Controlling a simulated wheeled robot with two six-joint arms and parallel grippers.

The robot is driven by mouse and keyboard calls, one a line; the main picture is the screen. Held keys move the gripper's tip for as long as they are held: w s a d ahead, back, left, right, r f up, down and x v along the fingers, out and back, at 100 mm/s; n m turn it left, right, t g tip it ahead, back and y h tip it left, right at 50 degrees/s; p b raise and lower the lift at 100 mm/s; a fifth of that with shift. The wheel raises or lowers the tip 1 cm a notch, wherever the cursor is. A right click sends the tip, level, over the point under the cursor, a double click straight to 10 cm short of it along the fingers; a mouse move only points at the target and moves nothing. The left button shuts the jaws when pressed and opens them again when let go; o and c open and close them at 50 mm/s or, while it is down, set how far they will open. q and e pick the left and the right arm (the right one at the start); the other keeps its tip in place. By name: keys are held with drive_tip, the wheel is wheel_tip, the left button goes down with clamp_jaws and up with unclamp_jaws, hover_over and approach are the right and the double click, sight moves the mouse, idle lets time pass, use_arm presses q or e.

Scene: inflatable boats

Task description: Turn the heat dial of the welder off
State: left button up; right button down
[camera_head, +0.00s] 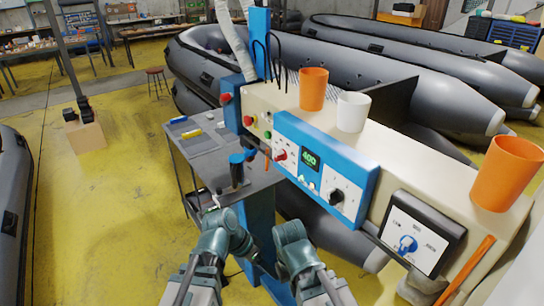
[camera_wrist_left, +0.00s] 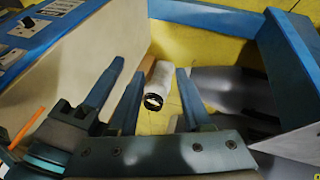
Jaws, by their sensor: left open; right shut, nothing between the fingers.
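The welder (camera_head: 262,100) is a long beige housing with a blue control panel (camera_head: 318,160), seen in the head view. The panel carries a red dial (camera_head: 280,154), a green display (camera_head: 309,160) reading 400 and a black dial (camera_head: 336,196). A blue dial (camera_head: 407,244) sits on a separate white plate at the right. I cannot tell which dial is the heat dial. My left gripper (camera_head: 215,207) is below and left of the panel, apart from all dials; the left wrist view shows its fingers (camera_wrist_left: 157,80) open and empty. My right gripper (camera_head: 290,232) is shut and empty below the panel; its fingertips are barely visible.
Orange cups (camera_head: 313,88) (camera_head: 507,172) and a white cup (camera_head: 353,111) stand on the welder's top. A grey worktable (camera_head: 198,150) with hand tools is at the left. Grey inflatable boats (camera_head: 440,95) lie behind. Yellow floor (camera_head: 110,190) is open at the left.

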use_arm(q)
drive_tip(key=w+a+r+m+t+h+p, duration=0.2)
drive_tip(key=w+r+m+t+h, duration=0.2)
drive_tip(key=w+r+h, duration=0.5)
drive_tip(key=m+t, duration=0.2)
drive_tip(key=t, duration=0.4)
approach(276, 158)
drive_tip(key=x, duration=0.8)
clamp_jaws()
